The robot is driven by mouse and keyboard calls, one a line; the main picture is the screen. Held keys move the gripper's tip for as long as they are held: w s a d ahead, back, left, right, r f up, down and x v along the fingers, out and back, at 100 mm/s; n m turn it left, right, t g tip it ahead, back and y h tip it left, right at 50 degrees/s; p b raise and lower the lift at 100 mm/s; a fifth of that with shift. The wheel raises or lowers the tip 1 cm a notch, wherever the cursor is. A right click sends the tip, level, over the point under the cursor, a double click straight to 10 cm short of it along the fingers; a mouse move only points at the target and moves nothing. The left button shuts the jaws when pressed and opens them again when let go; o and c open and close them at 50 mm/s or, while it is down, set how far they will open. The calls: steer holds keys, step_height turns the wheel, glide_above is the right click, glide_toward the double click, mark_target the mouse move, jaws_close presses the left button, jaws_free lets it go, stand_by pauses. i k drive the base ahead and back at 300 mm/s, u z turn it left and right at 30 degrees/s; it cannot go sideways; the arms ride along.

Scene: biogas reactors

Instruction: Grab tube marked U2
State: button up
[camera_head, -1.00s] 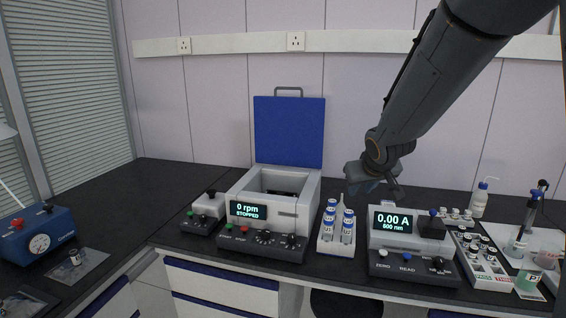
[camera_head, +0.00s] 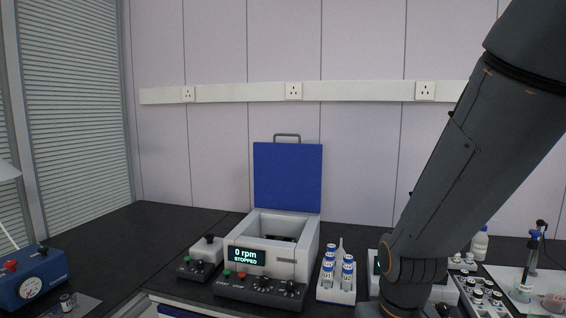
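A white rack (camera_head: 337,295) holds several tubes with blue caps and white labels, standing upright between the open centrifuge and my arm. A tube at the front right of the rack (camera_head: 347,276) has a label that looks like U2, though the print is tiny. The tube to its left (camera_head: 327,277) seems to read U1. My arm comes down from the upper right, and its wrist is just right of the rack at the bottom edge. My gripper's fingers are below the picture or hidden behind the wrist.
The centrifuge (camera_head: 270,262) has its blue lid (camera_head: 287,177) up and reads 0 rpm, STOPPED. A small grey control box (camera_head: 203,257) stands left of it. My arm largely covers the photometer. A vial rack (camera_head: 484,296) and a wash bottle (camera_head: 480,243) are at right.

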mark_target(348, 270)
steer(key=k, duration=1.2)
steer(key=u, duration=0.7)
steer(key=i, duration=1.6)
steer(key=z, duration=0.75)
